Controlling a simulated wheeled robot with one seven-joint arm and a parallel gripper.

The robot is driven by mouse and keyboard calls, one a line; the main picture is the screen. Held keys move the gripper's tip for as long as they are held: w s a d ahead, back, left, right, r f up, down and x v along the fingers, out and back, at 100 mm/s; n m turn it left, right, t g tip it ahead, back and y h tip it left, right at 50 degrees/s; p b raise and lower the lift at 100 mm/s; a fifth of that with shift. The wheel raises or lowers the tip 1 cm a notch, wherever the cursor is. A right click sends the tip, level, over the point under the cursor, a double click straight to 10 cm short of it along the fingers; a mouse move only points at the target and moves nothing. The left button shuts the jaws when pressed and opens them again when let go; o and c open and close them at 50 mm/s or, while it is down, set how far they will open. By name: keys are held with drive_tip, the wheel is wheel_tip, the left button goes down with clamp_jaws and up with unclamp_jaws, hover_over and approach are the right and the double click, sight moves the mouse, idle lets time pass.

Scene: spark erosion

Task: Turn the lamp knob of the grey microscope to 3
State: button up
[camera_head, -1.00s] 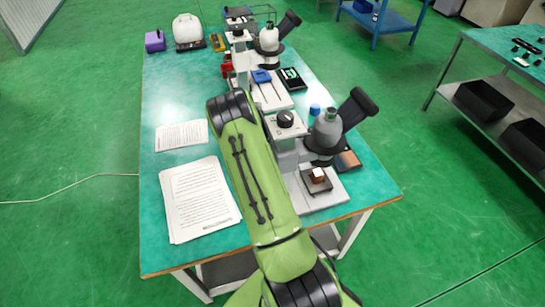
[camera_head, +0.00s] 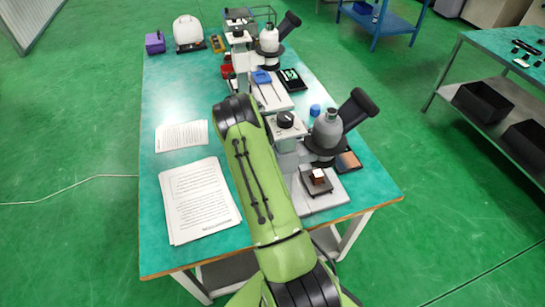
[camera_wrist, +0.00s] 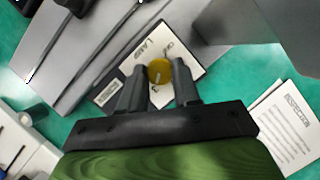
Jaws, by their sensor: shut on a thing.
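In the wrist view, the round yellow lamp knob (camera_wrist: 161,71) sits on a white plate (camera_wrist: 111,93) with the words LAMP and OFF and a figure 3. My gripper (camera_wrist: 159,75) is shut on the knob, one finger at each side. A pale mark on the knob points down the picture, roughly toward the 3. The fingers hide parts of the dial. In the head view, the near grey microscope (camera_head: 290,155) stands right of my arm, with a black knob (camera_head: 286,119) on top and a small block on its stage. My arm hides my gripper and the lamp knob there.
A second microscope (camera_head: 268,45) stands farther back on the teal table (camera_head: 180,100). Printed sheets (camera_head: 198,200) lie left of my arm. A blue cap (camera_head: 315,110) is behind the near microscope.

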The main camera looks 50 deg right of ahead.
drive_tip(key=o, duration=1.1)
drive_tip(key=shift+c, duration=0.2)
drive_tip(key=p+v, duration=0.2)
drive_tip(key=v, duration=1.3)
drive_tip(key=shift+r, duration=0.4)
drive_tip(key=shift+w, duration=0.1)
